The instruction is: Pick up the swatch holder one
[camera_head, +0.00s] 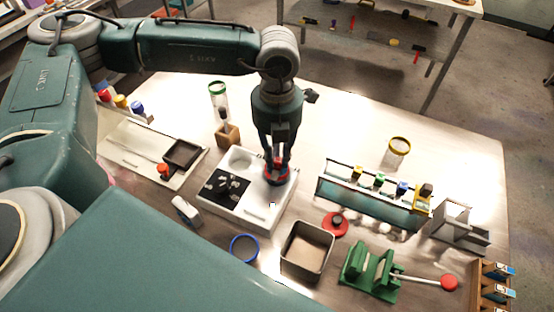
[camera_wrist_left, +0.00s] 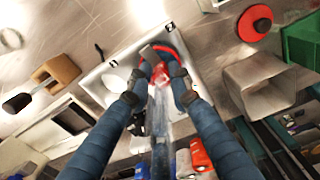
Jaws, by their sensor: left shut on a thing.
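My left gripper (camera_head: 277,162) reaches down from above to the white tray (camera_head: 237,214) in the middle of the table. Its fingers are closed around a small red piece (camera_head: 270,166) at the tray's right side, which may be the swatch holder one. In the left wrist view the two dark fingers of the left gripper (camera_wrist_left: 163,73) close on a pale part, with a red rounded part (camera_wrist_left: 172,50) just beyond the tips. The fingers hide much of the piece. I cannot tell whether it is clear of the tray. My right gripper is not in view.
The tray also has a round recess (camera_head: 240,154) and a dark square with pale bits (camera_head: 218,180). Nearby stand an open square box (camera_head: 306,251), a blue ring (camera_head: 244,248), a red disc (camera_head: 335,224), a green stand (camera_head: 366,270) and a bottle rack (camera_head: 372,203).

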